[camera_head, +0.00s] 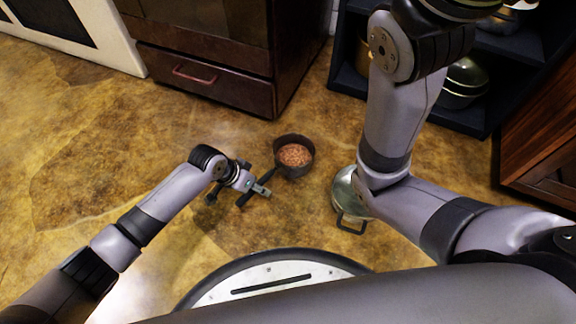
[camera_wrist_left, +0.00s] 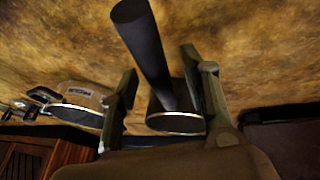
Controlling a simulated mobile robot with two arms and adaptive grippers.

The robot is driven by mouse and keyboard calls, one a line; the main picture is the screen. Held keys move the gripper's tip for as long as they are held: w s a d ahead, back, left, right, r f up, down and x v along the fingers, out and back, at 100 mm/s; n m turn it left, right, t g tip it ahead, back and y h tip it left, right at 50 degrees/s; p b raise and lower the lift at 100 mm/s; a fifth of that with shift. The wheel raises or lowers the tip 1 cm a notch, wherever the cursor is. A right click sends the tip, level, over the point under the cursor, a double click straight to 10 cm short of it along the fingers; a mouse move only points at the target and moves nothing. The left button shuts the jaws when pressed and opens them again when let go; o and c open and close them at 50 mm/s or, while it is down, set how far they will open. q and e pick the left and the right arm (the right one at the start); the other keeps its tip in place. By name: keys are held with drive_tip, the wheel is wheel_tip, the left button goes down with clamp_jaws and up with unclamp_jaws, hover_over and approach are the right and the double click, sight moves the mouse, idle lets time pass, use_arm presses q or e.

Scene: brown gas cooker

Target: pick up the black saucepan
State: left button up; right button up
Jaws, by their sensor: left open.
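The black saucepan (camera_head: 280,166) stands upright on the floor with reddish-brown food in it. Its dark handle (camera_head: 254,191) points toward the lower left. My left gripper (camera_head: 256,178) is open at the handle. In the left wrist view, the handle (camera_wrist_left: 147,45) passes between the two spread fingers of the gripper (camera_wrist_left: 162,90), and the pan's body (camera_wrist_left: 177,122) shows beyond, partly hidden. I cannot tell whether a finger touches the handle. My right arm crosses the right side of the head view; its gripper is out of frame.
A silver pot (camera_head: 345,186) stands right of the saucepan, partly hidden by my right arm. It also shows in the left wrist view (camera_wrist_left: 75,112). The brown cooker (camera_head: 200,72) and a dark shelf (camera_head: 350,78) stand behind. The floor at left is clear.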

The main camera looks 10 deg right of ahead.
use_arm(q)
drive_tip(key=shift+d+f, duration=0.1)
drive_tip(key=shift+f, duration=0.05)
clamp_jaws()
idle(0.5)
idle(0.5)
drive_tip(key=shift+w, duration=0.1)
